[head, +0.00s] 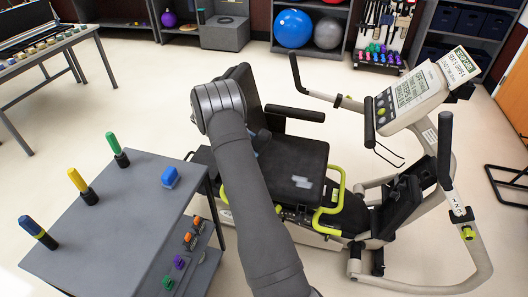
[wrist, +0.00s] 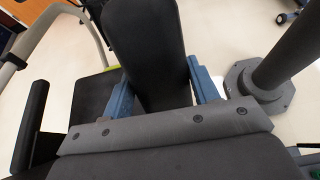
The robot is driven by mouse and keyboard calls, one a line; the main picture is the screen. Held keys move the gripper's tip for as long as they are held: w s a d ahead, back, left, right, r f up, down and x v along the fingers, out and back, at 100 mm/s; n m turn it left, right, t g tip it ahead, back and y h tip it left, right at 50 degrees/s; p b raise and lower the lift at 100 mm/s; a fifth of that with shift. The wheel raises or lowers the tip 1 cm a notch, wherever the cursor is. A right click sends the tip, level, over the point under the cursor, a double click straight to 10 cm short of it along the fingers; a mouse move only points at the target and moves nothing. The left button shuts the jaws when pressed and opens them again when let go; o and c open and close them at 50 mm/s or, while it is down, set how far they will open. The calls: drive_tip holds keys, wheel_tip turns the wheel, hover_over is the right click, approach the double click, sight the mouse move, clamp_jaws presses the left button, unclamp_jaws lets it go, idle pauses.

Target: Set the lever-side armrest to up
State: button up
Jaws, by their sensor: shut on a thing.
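The recumbent stepper's black seat (head: 300,165) is in the middle of the head view, with a yellow-green lever (head: 330,195) at its near front side. In the wrist view, a long black pad, apparently the lever-side armrest (wrist: 145,35), runs between the blue fingers of my gripper (wrist: 158,70). The gripper is shut on it. In the head view my own arm hides most of this armrest and the gripper, so its exact angle is unclear. The other armrest (head: 294,113) lies level on the far side of the seat; it also shows in the wrist view (wrist: 32,125).
A grey table (head: 125,220) with upright coloured pegs and a blue block stands at the left. The stepper's console (head: 415,95) and handles (head: 445,150) rise at the right. The floor between the seat and the back shelves is clear.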

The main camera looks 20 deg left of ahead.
drive_tip(key=shift+a+r+h, duration=0.25)
drive_tip(key=shift+a+h, duration=0.25)
drive_tip(key=shift+a, duration=0.55)
drive_tip(key=o, duration=1.4)
drive_tip(key=shift+r, duration=0.35)
drive_tip(key=r, duration=0.2)
drive_tip(key=d+r, duration=0.1)
drive_tip(key=r, duration=0.1)
drive_tip(key=d+r, duration=0.2)
drive_tip(key=d, duration=0.1)
drive_tip(key=d+r, duration=0.2)
drive_tip(key=d, duration=0.2)
drive_tip(key=s+d+r, duration=0.1)
drive_tip(key=d+r, duration=0.1)
drive_tip(key=d, duration=0.1)
drive_tip(key=shift+d+r, duration=0.15)
drive_tip(key=shift+d, duration=0.2)
